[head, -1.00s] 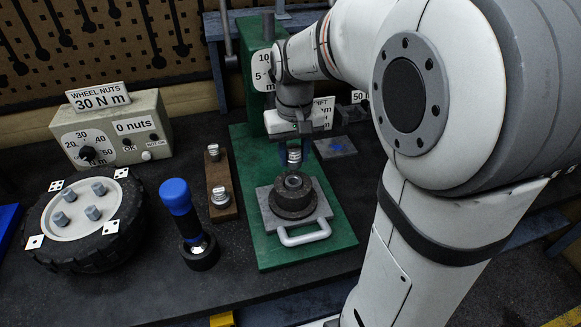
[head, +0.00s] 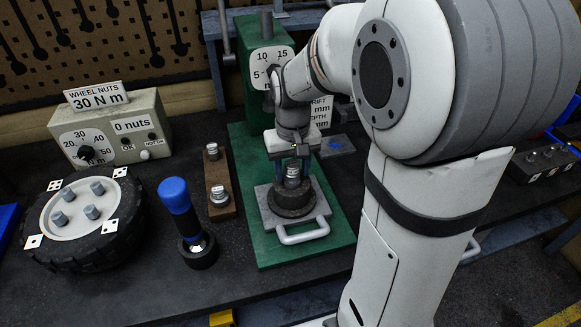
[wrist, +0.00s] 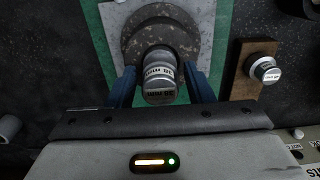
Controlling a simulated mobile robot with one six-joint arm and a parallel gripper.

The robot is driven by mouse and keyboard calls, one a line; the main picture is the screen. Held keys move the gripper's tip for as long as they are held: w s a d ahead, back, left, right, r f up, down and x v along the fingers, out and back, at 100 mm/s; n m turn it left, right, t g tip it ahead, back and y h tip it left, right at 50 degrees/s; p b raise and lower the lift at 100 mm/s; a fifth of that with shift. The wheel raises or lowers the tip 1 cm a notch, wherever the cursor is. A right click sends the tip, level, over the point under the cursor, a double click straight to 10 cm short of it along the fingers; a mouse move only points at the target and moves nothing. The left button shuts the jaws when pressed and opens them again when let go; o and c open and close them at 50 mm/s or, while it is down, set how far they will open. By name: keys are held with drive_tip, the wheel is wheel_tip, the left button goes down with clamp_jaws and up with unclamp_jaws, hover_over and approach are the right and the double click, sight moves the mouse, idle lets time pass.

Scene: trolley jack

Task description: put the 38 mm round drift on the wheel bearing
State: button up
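The round drift (head: 292,174) is a short silver cylinder and stands roughly upright over the middle of the wheel bearing. In the wrist view its label, upside down, appears to read 38 mm on the drift (wrist: 160,80). The wheel bearing (head: 292,204) sits in a dark round hub on a grey plate; it also shows in the wrist view (wrist: 188,40). The drift's lower end seems to rest on it, hiding its centre. My gripper (head: 292,170) is straight above, its blue fingers either side of the drift with narrow gaps, so it looks open (wrist: 160,75).
The green press (head: 262,242) stands behind and under the bearing, with a handled plate (head: 303,236). A wooden rack (head: 225,178) with other drifts is left. A blue-handled tool (head: 178,205), a tyre (head: 95,252) and a wheel-nut box (head: 150,110) stand further left.

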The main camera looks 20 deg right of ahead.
sight(292, 164)
drive_tip(key=shift+o, duration=0.6)
drive_tip(key=shift+r, duration=0.1)
wheel_tip(292, 164, up, 11)
drive_tip(key=s+f+t, duration=0.1)
drive_tip(key=s+f, duration=0.2)
drive_tip(key=s, duration=0.4)
drive_tip(key=s+f+t, duration=0.2)
drive_tip(key=s+f, duration=0.1)
drive_tip(key=s, duration=0.4)
drive_tip(key=shift+f, duration=0.2)
drive_tip(key=shift+a, duration=0.1)
